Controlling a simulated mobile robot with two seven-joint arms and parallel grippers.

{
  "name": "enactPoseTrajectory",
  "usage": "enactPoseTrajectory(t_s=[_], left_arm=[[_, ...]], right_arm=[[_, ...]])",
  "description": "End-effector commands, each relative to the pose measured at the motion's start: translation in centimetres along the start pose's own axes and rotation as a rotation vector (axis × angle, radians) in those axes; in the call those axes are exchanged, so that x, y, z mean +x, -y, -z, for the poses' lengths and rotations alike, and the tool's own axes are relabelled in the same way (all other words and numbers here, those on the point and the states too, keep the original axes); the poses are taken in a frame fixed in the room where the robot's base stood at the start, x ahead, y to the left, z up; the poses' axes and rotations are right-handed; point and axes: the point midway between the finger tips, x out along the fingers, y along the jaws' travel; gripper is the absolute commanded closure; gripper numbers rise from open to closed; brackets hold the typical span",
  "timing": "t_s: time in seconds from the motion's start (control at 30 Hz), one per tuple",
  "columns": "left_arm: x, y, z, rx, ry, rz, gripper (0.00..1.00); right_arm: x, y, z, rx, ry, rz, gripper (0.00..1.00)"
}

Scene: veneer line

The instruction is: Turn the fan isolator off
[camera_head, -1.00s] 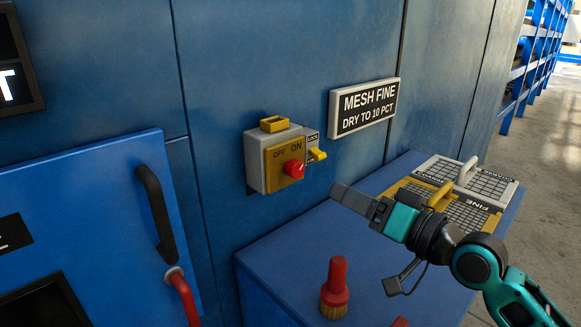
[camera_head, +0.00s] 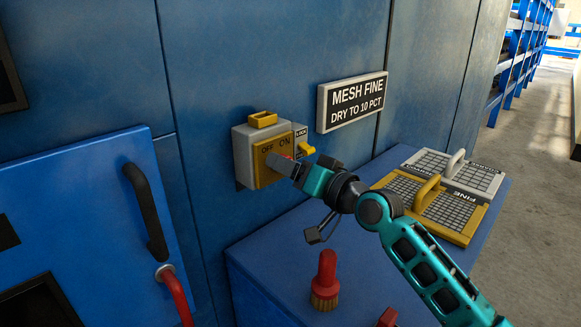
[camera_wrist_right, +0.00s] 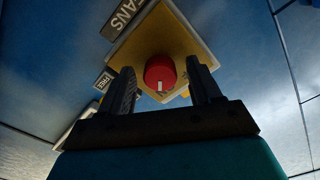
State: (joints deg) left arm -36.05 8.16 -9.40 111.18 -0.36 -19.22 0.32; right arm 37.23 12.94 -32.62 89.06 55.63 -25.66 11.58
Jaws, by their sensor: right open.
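The fan isolator (camera_head: 243,158) is a grey box on the blue wall with a yellow front plate marked OFF and ON. Its red knob (camera_wrist_right: 160,73) shows in the right wrist view, with a white mark on it. In the head view my right gripper (camera_head: 280,163) mostly hides the knob. In the right wrist view the right gripper (camera_wrist_right: 164,88) is open, with its two fingers apart on either side of the knob. I cannot tell whether the fingers touch it. My left gripper is not in view.
A yellow tab (camera_head: 307,149) sticks out at the isolator's right side. A blue bench (camera_head: 262,255) below holds a red-handled brush (camera_head: 326,277) and mesh screens (camera_head: 460,222). A blue door with a black handle (camera_head: 146,210) is at left.

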Motion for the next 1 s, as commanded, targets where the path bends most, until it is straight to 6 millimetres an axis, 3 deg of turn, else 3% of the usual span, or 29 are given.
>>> enactPoseTrajectory(t_s=[0.2,0.77,1.0], left_arm=[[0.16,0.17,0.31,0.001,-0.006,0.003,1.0],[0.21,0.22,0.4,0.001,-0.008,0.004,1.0],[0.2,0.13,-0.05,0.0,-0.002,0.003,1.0]], right_arm=[[0.01,0.01,0.0,0.0,0.0,0.0,0.39],[-0.03,0.0,0.0,0.0,0.0,0.0,0.92],[-0.03,-0.03,-0.05,-0.019,0.0,0.0,0.93]])
